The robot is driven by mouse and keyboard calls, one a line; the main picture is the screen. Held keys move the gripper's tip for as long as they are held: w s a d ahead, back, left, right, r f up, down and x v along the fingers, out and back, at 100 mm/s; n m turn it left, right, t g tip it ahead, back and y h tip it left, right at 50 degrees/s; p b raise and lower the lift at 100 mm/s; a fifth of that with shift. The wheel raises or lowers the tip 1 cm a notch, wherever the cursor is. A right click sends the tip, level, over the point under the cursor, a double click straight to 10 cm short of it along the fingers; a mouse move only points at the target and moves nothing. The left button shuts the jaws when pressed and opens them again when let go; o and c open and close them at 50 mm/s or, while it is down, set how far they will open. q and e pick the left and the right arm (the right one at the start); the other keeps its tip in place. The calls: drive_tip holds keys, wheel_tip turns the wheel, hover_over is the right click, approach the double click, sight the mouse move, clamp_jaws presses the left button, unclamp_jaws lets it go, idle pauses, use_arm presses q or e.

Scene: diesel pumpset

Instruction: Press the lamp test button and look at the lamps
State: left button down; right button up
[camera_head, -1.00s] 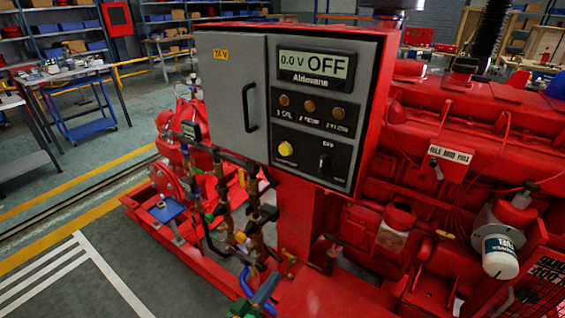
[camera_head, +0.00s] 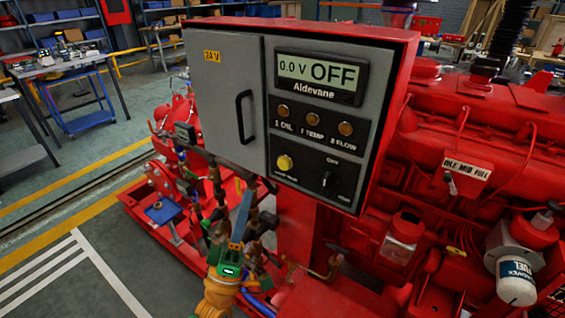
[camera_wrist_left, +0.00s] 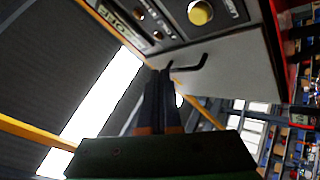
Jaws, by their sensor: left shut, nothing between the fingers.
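The yellow lamp test button (camera_head: 285,162) sits at the lower left of the black switch plate on the control panel; it also shows at the top of the left wrist view (camera_wrist_left: 200,12). Three amber lamps (camera_head: 313,120) sit in a row above it and look dull. The display (camera_head: 315,74) reads 0.0 V OFF. My left gripper (camera_head: 247,190) points up, below and left of the button and apart from it. Its fingers (camera_wrist_left: 160,75) are shut and empty in the wrist view. My right gripper is out of view.
The grey cabinet door (camera_head: 224,95) with a black handle (camera_head: 246,117) is left of the lamps. A black rotary switch (camera_head: 326,178) is right of the button. Pipes and valves crowd behind my left gripper. A red engine (camera_head: 490,130) stands to the right.

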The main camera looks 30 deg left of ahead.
use_arm(q)
drive_tip(key=shift+w, duration=0.1)
drive_tip(key=b, duration=0.3)
approach(282, 159)
wheel_tip(282, 159, up, 4)
drive_tip(key=w, duration=0.2)
drive_tip(key=shift+w+a+r+b, duration=0.2)
drive_tip(key=shift+w+a+b, duration=0.05)
drive_tip(key=shift+w+b, duration=0.15)
idle(1.4)
drive_tip(key=shift+w, duration=0.4)
drive_tip(key=shift+w+b, duration=0.4)
drive_tip(key=shift+b, duration=0.15)
idle(0.3)
drive_tip(key=shift+s+r, duration=0.1)
drive_tip(key=shift+s, duration=0.05)
drive_tip(key=shift+s+p, duration=0.45)
drive_tip(key=shift+s, duration=0.2)
